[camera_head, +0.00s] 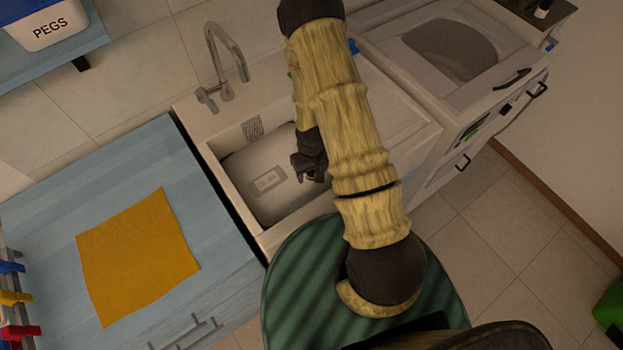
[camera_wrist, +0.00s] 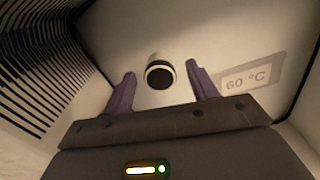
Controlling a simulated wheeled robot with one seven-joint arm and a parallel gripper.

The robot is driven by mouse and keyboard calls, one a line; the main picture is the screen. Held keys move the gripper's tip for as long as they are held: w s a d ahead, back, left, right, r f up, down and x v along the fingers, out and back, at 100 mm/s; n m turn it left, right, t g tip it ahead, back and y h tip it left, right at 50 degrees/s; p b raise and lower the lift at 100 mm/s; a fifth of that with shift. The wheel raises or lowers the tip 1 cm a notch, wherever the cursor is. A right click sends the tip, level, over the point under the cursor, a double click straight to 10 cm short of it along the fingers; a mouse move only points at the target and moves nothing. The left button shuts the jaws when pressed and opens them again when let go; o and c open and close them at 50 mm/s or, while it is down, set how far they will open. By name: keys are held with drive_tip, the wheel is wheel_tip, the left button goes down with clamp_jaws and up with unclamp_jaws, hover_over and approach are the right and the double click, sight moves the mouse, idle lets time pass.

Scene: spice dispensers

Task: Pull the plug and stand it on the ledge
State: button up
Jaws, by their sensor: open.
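The plug (camera_wrist: 159,73) shows in the wrist view as a short pale cylinder with a dark ring and dark end, on the pale sink floor. My gripper (camera_wrist: 160,88) is open, with its two purple-grey fingers on either side of the plug in the picture. I cannot tell whether they touch it or how far above it they are. In the head view my gripper (camera_head: 312,174) is inside the sink basin (camera_head: 262,168), near its right part, and the plug is hidden there. The white sink ledge (camera_head: 203,122) runs along the back, below the tap.
A label reading 60 °C (camera_wrist: 248,82) lies on the basin floor. A ribbed dark panel (camera_wrist: 45,65) is at the left in the wrist view. The tap (camera_head: 222,65) stands behind the basin. An orange cloth (camera_head: 137,258) lies on the blue counter (camera_head: 110,170).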

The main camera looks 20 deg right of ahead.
drive_tip(key=shift+f+p, duration=0.35)
drive_tip(key=shift+f, duration=2.55)
drive_tip(key=c, duration=1.1)
drive_tip(key=shift+o, duration=0.9)
drive_tip(key=shift+c, duration=0.5)
drive_tip(key=shift+r+p, duration=1.05)
drive_tip(key=shift+r, duration=0.6)
drive_tip(key=shift+r+p, duration=1.3)
drive_tip(key=shift+r, duration=0.65)
